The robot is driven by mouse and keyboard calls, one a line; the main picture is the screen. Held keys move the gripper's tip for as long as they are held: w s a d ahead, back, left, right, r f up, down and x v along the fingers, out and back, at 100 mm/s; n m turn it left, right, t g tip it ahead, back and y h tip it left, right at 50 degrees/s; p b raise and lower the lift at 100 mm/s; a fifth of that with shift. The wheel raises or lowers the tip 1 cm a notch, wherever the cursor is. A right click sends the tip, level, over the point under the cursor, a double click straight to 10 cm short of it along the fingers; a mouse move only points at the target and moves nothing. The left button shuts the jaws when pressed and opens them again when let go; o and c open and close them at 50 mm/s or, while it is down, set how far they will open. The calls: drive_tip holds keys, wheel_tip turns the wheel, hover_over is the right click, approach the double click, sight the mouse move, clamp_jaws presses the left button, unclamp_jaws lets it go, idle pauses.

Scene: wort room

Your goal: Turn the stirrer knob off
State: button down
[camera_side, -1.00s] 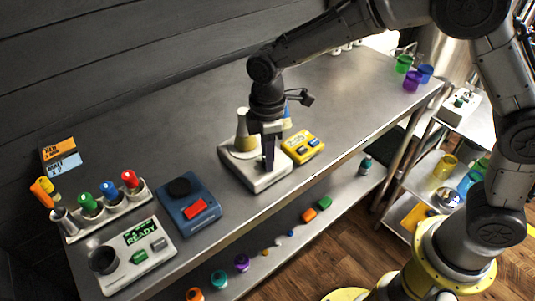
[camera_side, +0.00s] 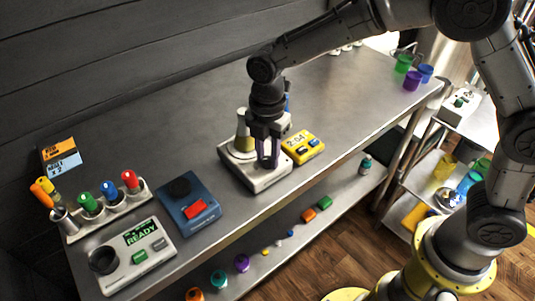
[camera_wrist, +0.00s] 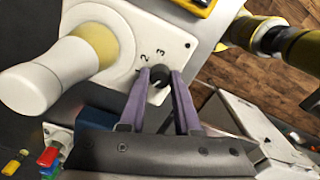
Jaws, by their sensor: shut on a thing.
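The stirrer (camera_side: 240,176) is a white box on the steel bench, with a flask (camera_side: 242,141) holding yellowish liquid on its round plate. In the wrist view the flask (camera_wrist: 62,70) stands left of a small dark knob (camera_wrist: 157,84). The printed numbers 2 and 3 show beside the knob on the stirrer's top (camera_wrist: 172,32). My gripper (camera_side: 267,164) points down at the stirrer's front part. In the wrist view its purple-grey fingers (camera_wrist: 160,78) are closed on the knob, one on each side. The fingers partly hide the knob, and I cannot clearly read its pointer.
A yellow timer (camera_side: 302,147) sits close to the stirrer's right. A blue device with a red switch (camera_side: 187,199) is to its left, and a white panel reading READY (camera_side: 137,257) stands further left. The bench behind is mostly clear.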

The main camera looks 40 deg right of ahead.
sight(268, 158)
drive_tip(key=shift+r+n, duration=0.1)
drive_tip(key=shift+n, duration=0.2)
idle(0.4)
drive_tip(key=c, duration=0.6)
unclamp_jaws()
wheel_tip(268, 158, up, 14)
